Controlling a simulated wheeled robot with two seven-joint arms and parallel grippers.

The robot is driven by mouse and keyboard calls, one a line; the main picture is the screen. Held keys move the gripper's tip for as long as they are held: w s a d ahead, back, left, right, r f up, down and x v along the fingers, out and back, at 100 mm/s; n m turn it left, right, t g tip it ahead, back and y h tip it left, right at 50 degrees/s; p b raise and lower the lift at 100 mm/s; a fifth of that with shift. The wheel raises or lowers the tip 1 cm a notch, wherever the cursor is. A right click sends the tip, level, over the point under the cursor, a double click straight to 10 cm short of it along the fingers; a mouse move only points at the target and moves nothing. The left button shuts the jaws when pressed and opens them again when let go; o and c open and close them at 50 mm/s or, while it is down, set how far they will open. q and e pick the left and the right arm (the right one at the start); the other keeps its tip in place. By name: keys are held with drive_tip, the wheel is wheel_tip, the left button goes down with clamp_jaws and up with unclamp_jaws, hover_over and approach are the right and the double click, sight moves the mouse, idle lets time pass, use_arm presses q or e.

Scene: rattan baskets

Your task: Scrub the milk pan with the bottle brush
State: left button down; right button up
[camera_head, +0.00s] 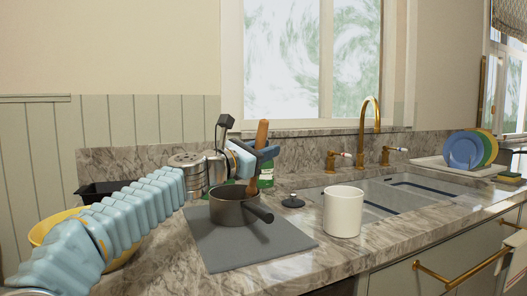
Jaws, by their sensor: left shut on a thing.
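The milk pan (230,210) is a dark grey pot standing on a grey mat (225,247), its black handle pointing to the front right. My left gripper (262,153) is above the pan's rim and shut on the bottle brush (262,132). The brush's wooden handle sticks up above the jaws, tilted slightly. Its lower end reaches down to the pan's opening. The pan wall hides the brush's tip, so I cannot tell whether it touches the bottom. My right gripper is not in view.
A white mug (343,212) stands right of the mat, with a dark stopper-like item (293,201) behind it. The sink (395,193) and brass faucet (371,125) are at the right. A green bottle (267,176) stands behind the pan. A yellow bowl (47,226) is at the left.

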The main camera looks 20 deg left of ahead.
use_arm(q)
drive_tip(key=a, duration=0.1)
drive_tip(key=s+a, duration=0.1)
drive_tip(key=a, duration=0.2)
drive_tip(key=shift+s+a, duration=0.1)
drive_tip(key=shift+s, duration=0.15)
idle(1.1)
drive_tip(key=shift+r, duration=0.15)
wheel_tip(320, 180, up, 14)
drive_tip(key=p, duration=0.1)
drive_tip(key=shift+f, duration=0.25)
idle(0.4)
